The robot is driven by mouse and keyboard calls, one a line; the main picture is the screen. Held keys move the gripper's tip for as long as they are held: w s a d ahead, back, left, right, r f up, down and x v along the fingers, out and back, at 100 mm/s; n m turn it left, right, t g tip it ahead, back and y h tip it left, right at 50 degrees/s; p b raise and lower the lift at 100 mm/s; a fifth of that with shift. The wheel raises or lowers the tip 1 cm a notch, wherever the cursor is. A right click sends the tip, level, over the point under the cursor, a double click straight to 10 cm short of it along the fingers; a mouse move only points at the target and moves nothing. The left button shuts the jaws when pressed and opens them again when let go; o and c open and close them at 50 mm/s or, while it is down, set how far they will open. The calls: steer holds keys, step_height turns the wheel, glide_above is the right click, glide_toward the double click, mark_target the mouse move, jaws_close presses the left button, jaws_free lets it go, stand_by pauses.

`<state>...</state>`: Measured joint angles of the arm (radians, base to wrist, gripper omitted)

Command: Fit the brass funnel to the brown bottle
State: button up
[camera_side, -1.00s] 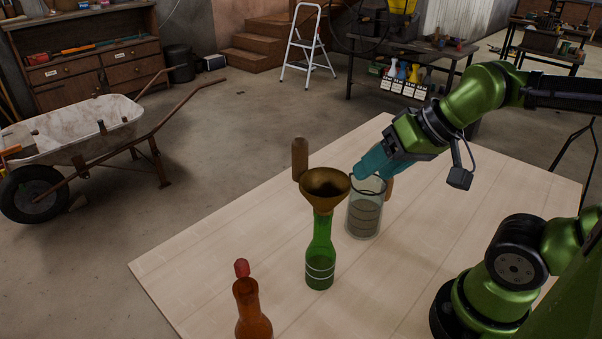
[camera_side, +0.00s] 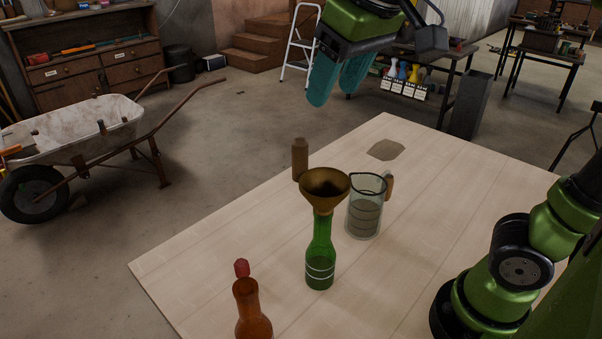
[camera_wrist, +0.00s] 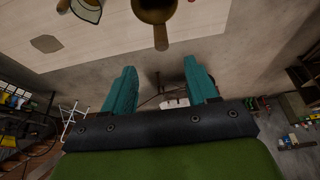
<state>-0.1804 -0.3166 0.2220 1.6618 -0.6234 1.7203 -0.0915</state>
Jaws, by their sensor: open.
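The brass funnel (camera_side: 325,185) sits in the mouth of the green bottle (camera_side: 319,262), its upright wooden handle (camera_side: 299,160) on the rim's far left side. The brown bottle (camera_side: 252,315) is at the near edge of the side view, its base cut off. A red stopper (camera_side: 241,267) shows at its mouth; I cannot tell whether it is seated. My gripper (camera_side: 335,95) is open and empty, high beyond the funnel. In the wrist view, my gripper (camera_wrist: 160,70) has its fingers apart, with the funnel (camera_wrist: 153,10) partly cut off at the top edge.
A glass jug (camera_side: 364,215) with a wooden handle stands right of the green bottle, close to the funnel. A flat tan patch (camera_side: 386,150) lies near the table's far corner. The table (camera_side: 440,215) is clear to the jug's right.

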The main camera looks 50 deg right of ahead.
mark_target(299, 155)
steer(key=x, duration=1.1)
steer(key=shift+f, duration=0.1)
steer(key=shift+w+x, duration=0.2)
steer(key=shift+x, duration=1.15)
steer(key=shift+w+x, duration=0.2)
steer(key=shift+x, duration=1.1)
steer(key=shift+c, duration=0.5)
steer(key=shift+r, duration=0.2)
jaws_close()
